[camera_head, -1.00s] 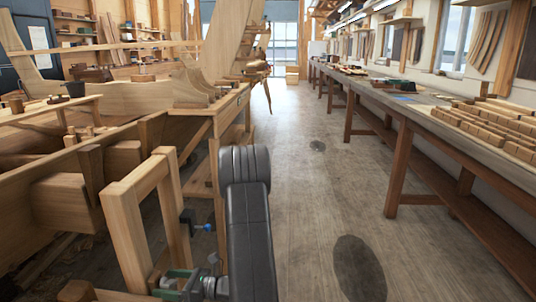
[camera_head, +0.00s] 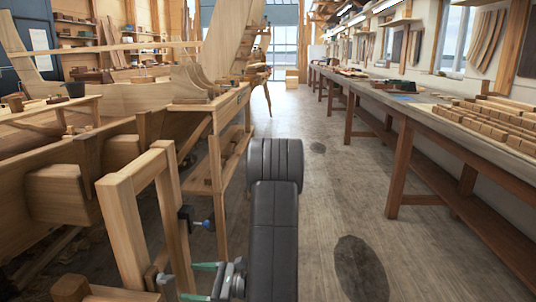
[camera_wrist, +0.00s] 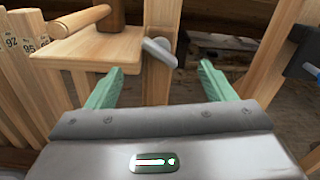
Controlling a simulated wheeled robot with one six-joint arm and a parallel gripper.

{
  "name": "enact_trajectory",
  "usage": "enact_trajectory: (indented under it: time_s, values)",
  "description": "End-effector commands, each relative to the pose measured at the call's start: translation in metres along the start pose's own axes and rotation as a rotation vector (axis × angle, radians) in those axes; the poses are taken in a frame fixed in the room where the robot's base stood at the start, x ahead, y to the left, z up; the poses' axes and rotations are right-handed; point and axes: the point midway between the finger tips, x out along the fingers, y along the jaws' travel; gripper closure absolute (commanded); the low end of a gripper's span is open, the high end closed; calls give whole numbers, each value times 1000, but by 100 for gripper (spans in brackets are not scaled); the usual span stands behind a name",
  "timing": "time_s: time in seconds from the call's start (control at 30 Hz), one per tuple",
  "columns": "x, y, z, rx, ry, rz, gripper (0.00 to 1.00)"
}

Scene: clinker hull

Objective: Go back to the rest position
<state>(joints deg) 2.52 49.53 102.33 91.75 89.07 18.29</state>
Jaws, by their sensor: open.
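My gripper (camera_head: 203,282) is low in the head view, its green fingers pointing left toward the base of a wooden frame (camera_head: 120,230). In the wrist view my gripper (camera_wrist: 160,72) has its two green fingers spread apart, with nothing held between them. Just beyond the fingertips are a wooden upright and a grey rounded metal piece (camera_wrist: 160,52). I cannot tell whether the fingers touch the wood. My dark arm link stands in the middle of the head view and hides part of the floor.
A blue and black clamp (camera_head: 190,217) sits on the frame; it also shows in the wrist view (camera_wrist: 305,52). A small wooden shelf (camera_wrist: 80,48) and numbered slats (camera_wrist: 25,75) are at left. A long workbench (camera_head: 425,103) lines the right. The aisle floor (camera_head: 320,190) is clear.

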Motion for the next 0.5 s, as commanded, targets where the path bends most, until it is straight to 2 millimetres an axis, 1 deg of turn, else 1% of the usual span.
enact_trajectory:
  time_s: [0.03,0.1,0.2,0.33,0.5]
  values:
    - [-8,-1,1,1,1,-4,24]
    - [-17,-1,1,1,1,-3,24]
    - [-26,-1,0,1,0,-2,24]
    - [-33,0,0,0,0,0,24]
    - [-35,0,0,0,0,0,24]
